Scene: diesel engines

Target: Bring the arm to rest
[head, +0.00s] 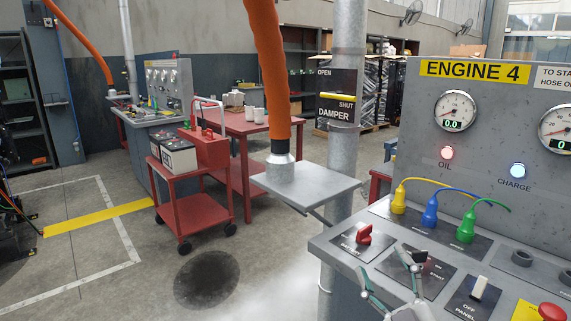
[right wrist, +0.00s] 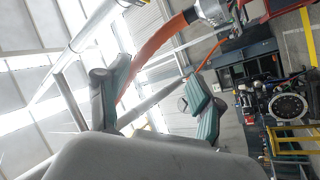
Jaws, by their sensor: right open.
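My right gripper (head: 389,272) shows at the bottom of the head view, in front of the Engine 4 console (head: 480,110). Its two grey-green fingers stand apart with nothing between them. They overlap the view of the console's sloping switch plates; whether they touch the console cannot be told. In the right wrist view the two fingers (right wrist: 155,100) are spread wide, with the orange hose, roof and a distant engine behind them. My left gripper is in neither view.
The console carries a red rotary switch (head: 364,235), yellow, blue and green plugs (head: 430,212), an OFF panel switch (head: 480,290) and a red button (head: 552,311). An orange hose (head: 268,70) ends on a grey shelf (head: 325,187). A red cart (head: 190,212) stands left; floor there is open.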

